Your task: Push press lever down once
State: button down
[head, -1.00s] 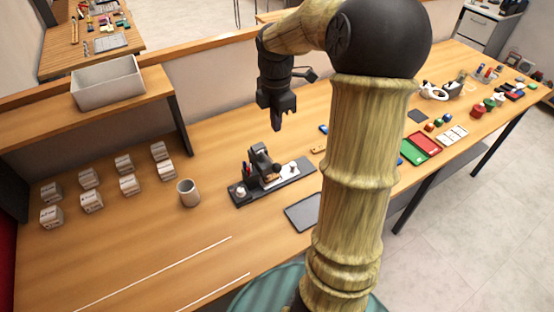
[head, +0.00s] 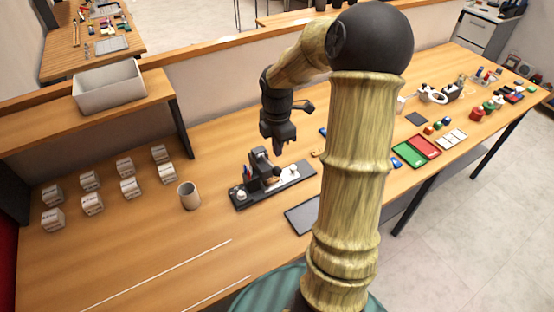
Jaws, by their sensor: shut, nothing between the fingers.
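The small dark press (head: 258,164) stands on a black base plate (head: 297,177) in the middle of the wooden table. Its lever appears to be the dark part on the press's right side, but it is too small to make out clearly. My gripper (head: 281,147) is shut and empty, pointing down. In the picture it is just above and right of the press head. I cannot tell whether it touches the lever.
A beige cup (head: 189,196) stands left of the press, with several white boxes (head: 131,187) farther left. A dark flat pad (head: 303,215) lies in front of the base plate. Green and red trays (head: 410,153) lie to the right. My arm hides part of the table.

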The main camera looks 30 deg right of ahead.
aim_at(277, 168)
notch_tip(277, 168, down, 6)
jog(key=shift+r+p, duration=0.1)
jog(key=shift+p, duration=0.25)
jog(key=shift+f, duration=0.2)
